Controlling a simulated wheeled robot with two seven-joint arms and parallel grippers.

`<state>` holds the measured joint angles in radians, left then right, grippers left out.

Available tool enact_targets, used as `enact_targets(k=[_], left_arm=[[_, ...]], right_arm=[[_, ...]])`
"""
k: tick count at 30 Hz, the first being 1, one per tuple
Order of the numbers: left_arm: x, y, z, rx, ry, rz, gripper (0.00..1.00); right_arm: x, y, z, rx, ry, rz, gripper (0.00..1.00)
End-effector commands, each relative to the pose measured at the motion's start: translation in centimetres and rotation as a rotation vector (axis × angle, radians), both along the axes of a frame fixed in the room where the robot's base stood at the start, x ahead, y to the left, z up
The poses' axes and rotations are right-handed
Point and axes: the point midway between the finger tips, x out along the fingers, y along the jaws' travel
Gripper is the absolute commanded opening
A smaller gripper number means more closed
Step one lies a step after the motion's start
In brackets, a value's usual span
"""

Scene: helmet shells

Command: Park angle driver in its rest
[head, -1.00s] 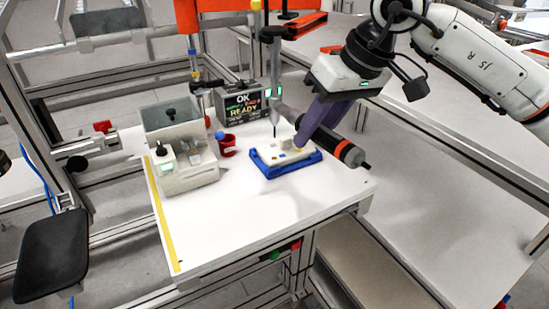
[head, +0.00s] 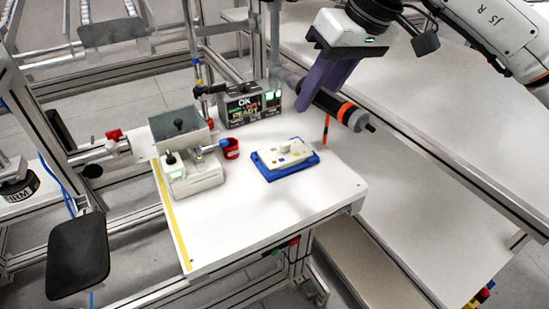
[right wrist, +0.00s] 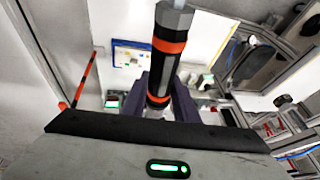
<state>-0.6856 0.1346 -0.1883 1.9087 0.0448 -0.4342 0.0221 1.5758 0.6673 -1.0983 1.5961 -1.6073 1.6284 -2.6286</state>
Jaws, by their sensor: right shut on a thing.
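The angle driver (head: 345,110), a dark cylinder with orange rings, is held above the table's back right side. It also shows upright in the right wrist view (right wrist: 165,55). My right gripper (head: 318,95) has its purple fingers shut around the driver's body. The driver's far end runs toward a grey vertical part near the display box, and I cannot tell where it ends. No rest can be told with certainty. A thin orange post (head: 326,130) stands below the driver at the table's back right edge. My left gripper is not in view.
A white plate on a blue base (head: 290,170) lies on the white table (head: 270,220). A display box reading OK and READY (head: 248,104), a red cup (head: 231,148) and a grey bin unit (head: 195,175) stand behind and left. The table's front is clear.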

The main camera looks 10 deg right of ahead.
Motion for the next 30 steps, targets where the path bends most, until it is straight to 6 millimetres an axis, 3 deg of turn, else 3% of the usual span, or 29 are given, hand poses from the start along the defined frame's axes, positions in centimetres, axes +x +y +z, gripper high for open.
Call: enact_targets(k=[7, 30], left_arm=[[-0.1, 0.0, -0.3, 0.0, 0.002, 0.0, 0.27], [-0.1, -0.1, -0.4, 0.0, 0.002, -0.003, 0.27]], right_arm=[[0.0, -0.6, -0.1, 0.001, -0.004, -0.002, 0.0], [-0.6, -9.3, -0.1, 0.002, -0.002, -0.002, 0.0]])
